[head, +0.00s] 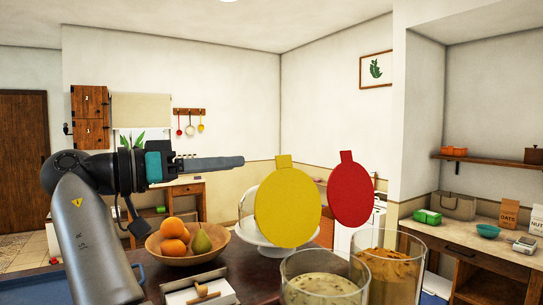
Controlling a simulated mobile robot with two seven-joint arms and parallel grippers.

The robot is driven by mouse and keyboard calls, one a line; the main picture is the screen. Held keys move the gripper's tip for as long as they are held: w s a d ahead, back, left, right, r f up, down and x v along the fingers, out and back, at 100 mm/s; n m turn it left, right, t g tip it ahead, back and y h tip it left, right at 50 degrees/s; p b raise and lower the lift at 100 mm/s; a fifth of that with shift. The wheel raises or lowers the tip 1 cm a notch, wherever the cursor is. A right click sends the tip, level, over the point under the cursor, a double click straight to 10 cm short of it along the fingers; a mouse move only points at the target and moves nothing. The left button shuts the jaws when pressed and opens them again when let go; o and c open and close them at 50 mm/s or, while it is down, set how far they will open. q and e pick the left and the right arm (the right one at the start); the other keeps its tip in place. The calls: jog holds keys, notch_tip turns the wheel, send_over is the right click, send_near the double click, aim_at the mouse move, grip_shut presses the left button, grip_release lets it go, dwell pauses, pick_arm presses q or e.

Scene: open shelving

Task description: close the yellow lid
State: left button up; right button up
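The yellow lid (287,208) is a round disc with a small tab at its top. It stands upright at the back of a clear glass jar (325,283), whose top is open and which holds pale speckled contents. The join between lid and rim is not clear.
A red lid (350,194) stands upright behind a second open jar (392,268) with brown contents. A wooden fruit bowl (189,249), a white stand with a glass dome (250,238) behind the yellow lid, and a white tray (215,292) share the counter. A blue tray (40,288) lies left.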

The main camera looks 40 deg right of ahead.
jog(key=p, duration=0.1)
send_near(291, 157)
jog(key=d, duration=0.5)
jog(key=d+p, duration=0.1)
jog(key=d, duration=0.4)
jog(key=shift+s+d+p, duration=0.35)
jog(key=shift+s+p, duration=0.05)
jog(key=shift+d, duration=0.45)
pick_arm(q)
jog(key=r, duration=0.2)
jog(key=shift+s+r, duration=0.2)
jog(key=shift+r, duration=0.2)
pick_arm(e)
jog(key=shift+f, duration=0.1)
grip_shut()
pick_arm(q)
jog(key=shift+s, duration=0.1)
